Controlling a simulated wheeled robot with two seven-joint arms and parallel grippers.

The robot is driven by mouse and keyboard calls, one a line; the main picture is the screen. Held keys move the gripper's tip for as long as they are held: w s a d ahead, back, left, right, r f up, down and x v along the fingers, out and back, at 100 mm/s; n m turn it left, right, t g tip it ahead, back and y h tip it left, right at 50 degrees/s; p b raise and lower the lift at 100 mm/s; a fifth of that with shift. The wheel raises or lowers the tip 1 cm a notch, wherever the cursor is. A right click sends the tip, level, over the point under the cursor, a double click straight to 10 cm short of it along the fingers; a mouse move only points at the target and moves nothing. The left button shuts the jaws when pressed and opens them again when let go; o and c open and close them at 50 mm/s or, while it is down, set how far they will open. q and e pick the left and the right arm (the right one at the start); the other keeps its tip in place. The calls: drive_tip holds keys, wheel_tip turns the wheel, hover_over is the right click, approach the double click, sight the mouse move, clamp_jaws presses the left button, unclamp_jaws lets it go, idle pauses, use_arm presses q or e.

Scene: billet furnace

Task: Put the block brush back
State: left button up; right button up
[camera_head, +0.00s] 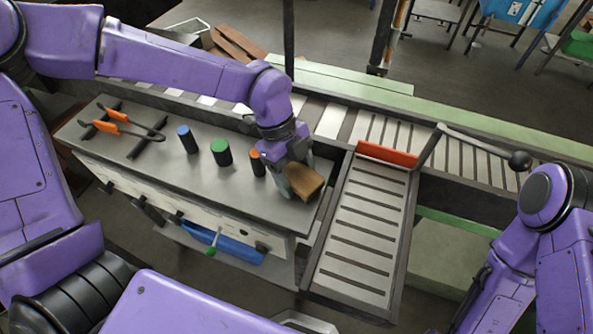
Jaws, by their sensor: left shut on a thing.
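The block brush (306,183), a brown wooden block, is at the right end of the grey metal bench top (210,187). My left gripper (288,182) reaches down over that end of the bench and is shut on the brush. The gripper hides part of the brush, and I cannot tell whether the brush touches the bench top. My right arm stands at the right edge of the view, but its gripper does not show.
Cylinders with blue (187,139), green (221,152) and orange (257,163) tops stand on the bench, left of my left gripper. Orange-handled tongs (122,120) lie on black rests. A slatted chute (358,235) with a red bar (387,154) and a black-knobbed lever (480,144) are to the right.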

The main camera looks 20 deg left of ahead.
use_arm(q)
drive_tip(key=shift+s, duration=0.15)
drive_tip(key=shift+f, duration=0.15)
drive_tip(key=o, duration=1.4)
drive_tip(key=shift+r, duration=0.4)
drive_tip(key=b+v, duration=0.2)
drive_tip(key=v, duration=0.8)
drive_tip(key=shift+a+r, duration=0.15)
drive_tip(key=shift+r, duration=0.1)
drive_tip(key=shift+a+r, duration=0.15)
drive_tip(key=shift+r, duration=0.4)
